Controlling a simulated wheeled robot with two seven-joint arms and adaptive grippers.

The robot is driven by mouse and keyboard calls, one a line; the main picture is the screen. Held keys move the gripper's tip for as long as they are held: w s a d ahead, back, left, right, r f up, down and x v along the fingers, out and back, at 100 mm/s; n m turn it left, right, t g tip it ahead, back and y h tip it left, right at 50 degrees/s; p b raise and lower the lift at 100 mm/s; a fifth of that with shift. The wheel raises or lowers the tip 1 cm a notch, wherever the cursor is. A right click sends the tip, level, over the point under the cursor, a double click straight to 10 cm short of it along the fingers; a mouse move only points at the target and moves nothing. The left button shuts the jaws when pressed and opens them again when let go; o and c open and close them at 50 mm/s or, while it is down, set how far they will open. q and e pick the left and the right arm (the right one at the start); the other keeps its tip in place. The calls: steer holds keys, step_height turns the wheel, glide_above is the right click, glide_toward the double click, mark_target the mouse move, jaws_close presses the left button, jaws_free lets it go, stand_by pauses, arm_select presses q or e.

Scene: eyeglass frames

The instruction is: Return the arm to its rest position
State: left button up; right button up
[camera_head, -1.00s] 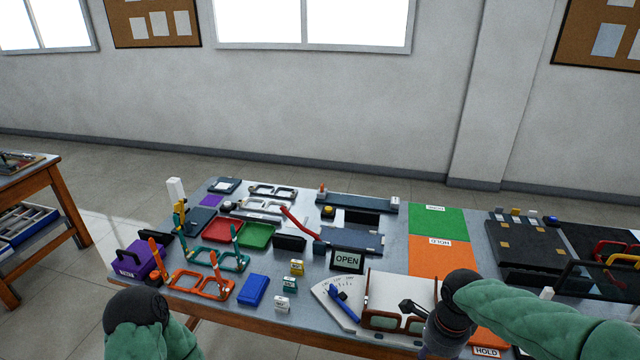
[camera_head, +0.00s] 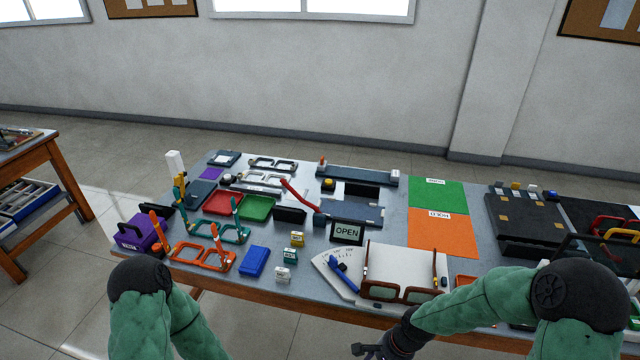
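My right arm (camera_head: 480,306) comes in from the right and bends down over the table's front edge. Its dark gripper (camera_head: 364,351) is low at the bottom of the view, in front of the table and clear of the things on it. I see nothing held in it, but its fingers are too small and dark to judge. My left arm (camera_head: 142,283) shows only its upper part and elbow at the lower left; its gripper is out of view.
Open floor lies in front at the lower left.

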steer(key=s+a+f+n, duration=0.5)
steer(key=s+f+n, duration=0.3)
steer(key=f, duration=0.5)
steer(key=shift+s+y, duration=0.4)
steer(key=shift+s, duration=0.6)
